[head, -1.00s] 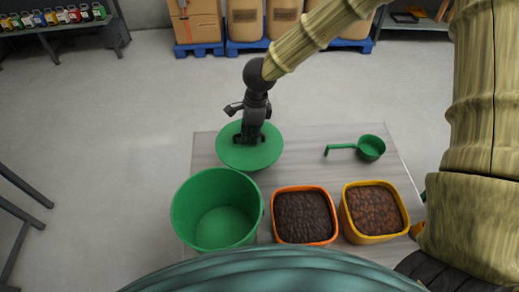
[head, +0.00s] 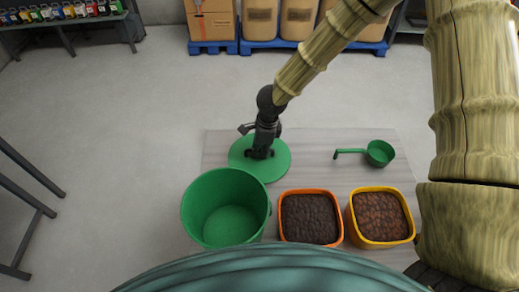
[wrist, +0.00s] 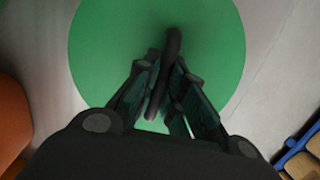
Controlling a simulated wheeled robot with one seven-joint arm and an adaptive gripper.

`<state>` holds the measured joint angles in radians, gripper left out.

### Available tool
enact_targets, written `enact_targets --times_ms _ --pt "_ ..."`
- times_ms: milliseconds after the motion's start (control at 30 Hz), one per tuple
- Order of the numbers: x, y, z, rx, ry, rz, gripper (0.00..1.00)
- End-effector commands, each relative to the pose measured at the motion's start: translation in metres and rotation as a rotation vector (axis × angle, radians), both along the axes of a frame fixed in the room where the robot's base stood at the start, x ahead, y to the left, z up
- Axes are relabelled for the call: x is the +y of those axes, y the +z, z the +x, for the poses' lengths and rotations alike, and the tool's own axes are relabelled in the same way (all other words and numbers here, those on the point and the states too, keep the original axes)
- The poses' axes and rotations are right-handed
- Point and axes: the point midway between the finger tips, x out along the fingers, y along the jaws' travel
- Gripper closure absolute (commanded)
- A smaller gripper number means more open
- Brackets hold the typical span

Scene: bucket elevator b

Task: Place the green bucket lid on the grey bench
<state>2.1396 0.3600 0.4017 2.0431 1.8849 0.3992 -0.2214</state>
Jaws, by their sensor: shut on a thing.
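The green bucket lid (head: 240,160) is a flat round disc at the back left of the grey bench (head: 320,142). It also shows in the wrist view (wrist: 95,50), with a dark bar-like handle standing up at its middle. My gripper (head: 259,154) is shut on that handle from above; its fingers (wrist: 163,95) close on both sides of it in the wrist view. The lid looks level and lies over the bench top; I cannot tell whether it touches. The open green bucket (head: 226,208) stands just in front of it and is empty.
An orange-rimmed tub (head: 309,217) and a yellow-rimmed tub (head: 380,216), both with dark brown contents, stand right of the bucket. A green scoop (head: 380,153) lies at the back right. Bare bench lies between lid and scoop. Sacks on blue pallets (head: 313,44) stand behind.

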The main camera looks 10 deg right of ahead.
Motion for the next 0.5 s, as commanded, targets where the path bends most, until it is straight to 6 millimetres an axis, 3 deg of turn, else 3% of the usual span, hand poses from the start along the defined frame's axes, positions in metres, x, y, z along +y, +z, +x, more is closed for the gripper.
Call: enact_targets --times_ms 133,167,267,500 --pt "0.0002 -0.003 -0.0003 0.001 -0.001 0.0 1.0" --pt "0.0002 -0.0028 -0.0002 0.001 -0.001 0.0 0.85" --pt "0.0 -0.0025 -0.0002 0.001 -0.001 0.0 0.68" --pt "-0.0001 -0.0024 -0.0001 0.0 0.0 0.0 0.68"
